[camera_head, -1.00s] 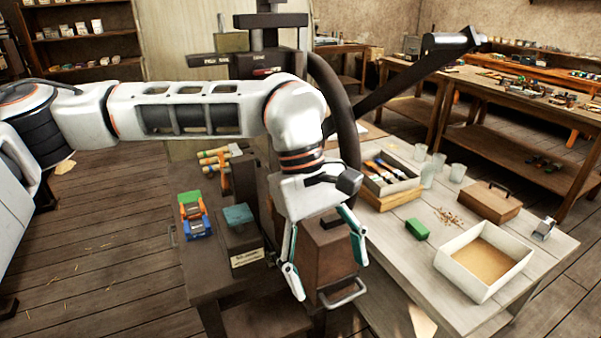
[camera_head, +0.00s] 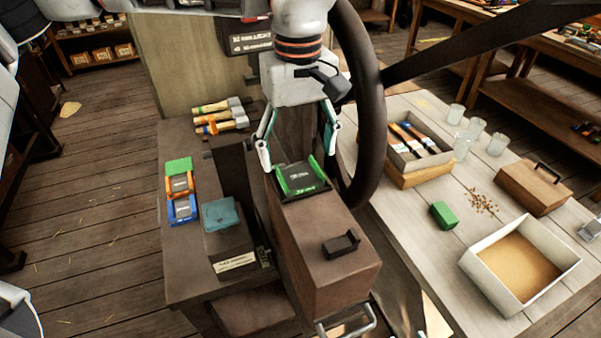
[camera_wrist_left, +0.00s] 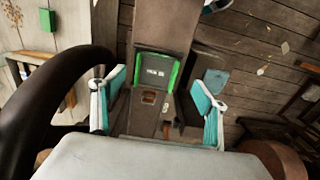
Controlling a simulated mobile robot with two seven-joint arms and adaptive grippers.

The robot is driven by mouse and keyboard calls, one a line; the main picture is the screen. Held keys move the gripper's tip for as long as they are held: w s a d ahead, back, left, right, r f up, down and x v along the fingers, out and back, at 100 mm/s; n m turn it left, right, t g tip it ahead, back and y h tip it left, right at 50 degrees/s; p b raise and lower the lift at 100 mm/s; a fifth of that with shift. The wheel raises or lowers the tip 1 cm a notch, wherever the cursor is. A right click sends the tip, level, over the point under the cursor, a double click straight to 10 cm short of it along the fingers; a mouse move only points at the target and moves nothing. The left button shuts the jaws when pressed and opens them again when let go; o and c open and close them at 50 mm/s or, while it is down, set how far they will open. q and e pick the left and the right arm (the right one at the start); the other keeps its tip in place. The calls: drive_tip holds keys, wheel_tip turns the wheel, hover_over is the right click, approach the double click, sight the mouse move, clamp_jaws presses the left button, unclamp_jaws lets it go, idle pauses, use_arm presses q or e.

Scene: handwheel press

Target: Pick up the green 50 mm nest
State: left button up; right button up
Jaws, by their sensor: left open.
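The green nest (camera_head: 300,179), a dark block with green side walls and a label, sits on top of the brown press body. It also shows in the left wrist view (camera_wrist_left: 155,72), centred between the fingers. My left gripper (camera_head: 298,160) is open, with its teal-padded fingers pointing down on the far side of the nest in the head view. In the left wrist view, the open fingers (camera_wrist_left: 158,78) stand left and right of the nest. The fingers hold nothing; I cannot tell their exact height above it. My right gripper is out of view.
The large dark handwheel (camera_head: 366,110) rises close beside my gripper. Orange (camera_head: 179,185) and blue (camera_head: 182,209) nests lie at left. A black bracket (camera_head: 341,244) sits nearer on the press body. A teal-topped box (camera_head: 222,215) and a green block (camera_head: 443,215) stand apart.

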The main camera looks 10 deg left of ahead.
sight(299, 175)
use_arm(q)
drive_tip(key=shift+w+f, duration=0.25)
drive_tip(key=shift+f, duration=0.65)
drive_tip(key=shift+w+f, duration=0.2)
drive_tip(key=shift+f, duration=0.7)
drive_tip(key=shift+w+f, duration=0.25)
drive_tip(key=shift+f, duration=0.65)
drive_tip(key=c, duration=1.6)
